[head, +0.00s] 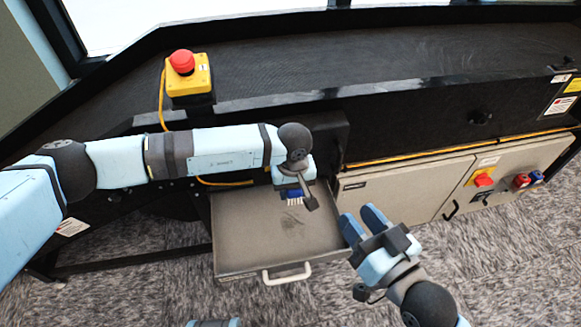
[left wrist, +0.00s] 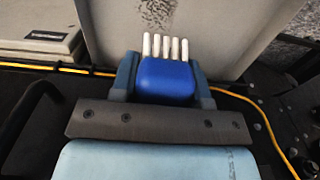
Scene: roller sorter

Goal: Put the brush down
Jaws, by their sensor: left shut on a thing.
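My left gripper (left wrist: 164,84) is shut on a brush, seen in the left wrist view as a blue block (left wrist: 166,80) with several white bristle tufts. In the head view the brush (head: 294,196) is held over the open grey drawer (head: 240,250), near its back. I cannot tell from these views whether the bristles touch the drawer floor. A dark patch of debris (head: 291,218) lies on the drawer floor in front of the brush. My right gripper (head: 362,222) is open and empty, to the right of the drawer.
The drawer has a white handle (head: 287,274) at its front. A dark conveyor belt (head: 300,70) runs behind. A yellow box with a red emergency button (head: 182,62) stands at its edge. A grey cabinet with a red switch (head: 483,179) is on the right. Carpet lies in front.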

